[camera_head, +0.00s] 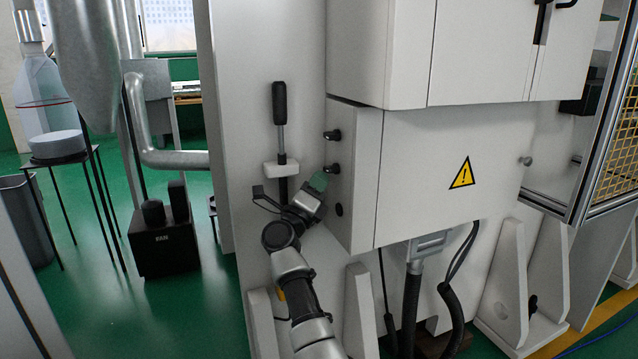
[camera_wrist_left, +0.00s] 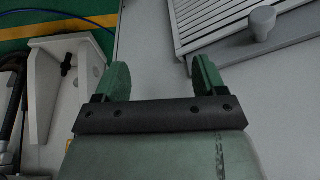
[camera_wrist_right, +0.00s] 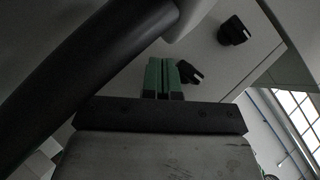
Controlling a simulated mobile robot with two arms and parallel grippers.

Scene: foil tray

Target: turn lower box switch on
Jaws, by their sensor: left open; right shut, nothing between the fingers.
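The lower box (camera_head: 415,150) is a pale cabinet with a yellow warning triangle on its front. Its left side carries a black upper switch (camera_head: 332,135), a black lower switch (camera_head: 333,169) and a dark round piece (camera_head: 339,209) below them. My right gripper (camera_head: 320,181) is shut and empty, its green fingertips close beside the lower switch. In the right wrist view the shut fingers (camera_wrist_right: 161,77) are beside one black switch (camera_wrist_right: 190,72); another switch (camera_wrist_right: 234,31) is farther up. Contact cannot be told. My left gripper (camera_wrist_left: 161,78) is open and empty, seen only in the left wrist view.
A black-handled lever (camera_head: 280,105) in a white bracket (camera_head: 281,169) stands left of the box, close to my right gripper. It crosses the right wrist view as a large dark bar (camera_wrist_right: 90,75). A slatted vent (camera_wrist_left: 215,25) and round knob (camera_wrist_left: 261,20) are near my left gripper.

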